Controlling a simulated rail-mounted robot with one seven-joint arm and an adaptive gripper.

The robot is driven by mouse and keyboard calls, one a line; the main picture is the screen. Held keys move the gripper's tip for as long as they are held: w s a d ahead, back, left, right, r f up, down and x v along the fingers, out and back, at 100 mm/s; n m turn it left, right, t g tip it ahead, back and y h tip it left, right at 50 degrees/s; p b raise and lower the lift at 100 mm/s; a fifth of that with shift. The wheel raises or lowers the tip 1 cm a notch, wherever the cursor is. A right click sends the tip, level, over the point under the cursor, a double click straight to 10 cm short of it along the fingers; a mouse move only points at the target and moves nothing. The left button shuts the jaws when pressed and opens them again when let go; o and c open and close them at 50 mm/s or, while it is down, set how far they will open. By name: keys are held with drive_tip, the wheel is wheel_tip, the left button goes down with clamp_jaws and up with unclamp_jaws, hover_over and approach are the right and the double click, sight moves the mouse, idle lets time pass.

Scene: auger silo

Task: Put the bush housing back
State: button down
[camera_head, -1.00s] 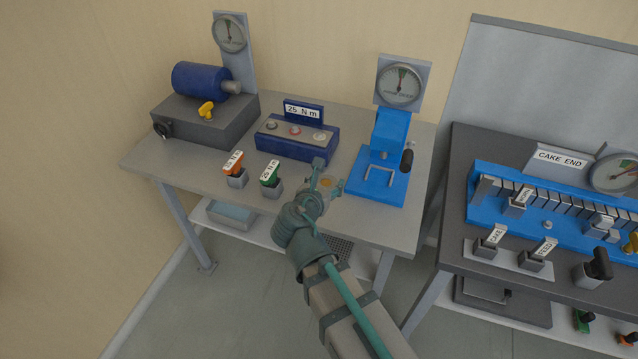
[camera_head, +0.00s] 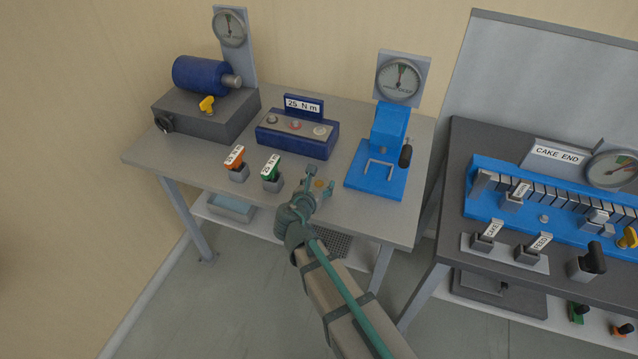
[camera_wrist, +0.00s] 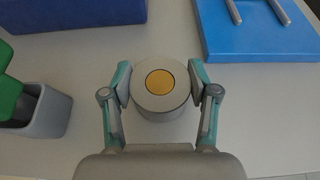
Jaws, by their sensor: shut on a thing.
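The bush housing (camera_wrist: 160,106) is a pale grey cylinder with a yellow-orange disc in its top. In the wrist view my gripper (camera_wrist: 160,84) is shut on it, one finger on each side. It is upright over the grey bench top; I cannot tell if it touches the surface. In the head view my gripper (camera_head: 318,186) is near the bench's front edge, left of the blue press (camera_head: 378,180), and the housing (camera_head: 319,184) is mostly hidden by my fingers.
A dark blue box labelled 25 N m (camera_head: 297,138) stands behind my gripper. Orange-tagged (camera_head: 236,160) and green-tagged (camera_head: 271,172) tools stand in grey holders to the left. A blue motor (camera_head: 203,77) is at back left. A dark bench (camera_head: 455,200) stands to the right.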

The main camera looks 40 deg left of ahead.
drive_tip(key=shift+f, duration=0.15)
drive_tip(key=shift+c, duration=1.4)
unclamp_jaws()
drive_tip(key=shift+s, duration=0.2)
drive_tip(key=b+v, duration=0.3)
drive_tip(key=v, duration=0.8)
drive_tip(key=shift+s+d+r, duration=0.2)
drive_tip(key=shift+s, duration=0.1)
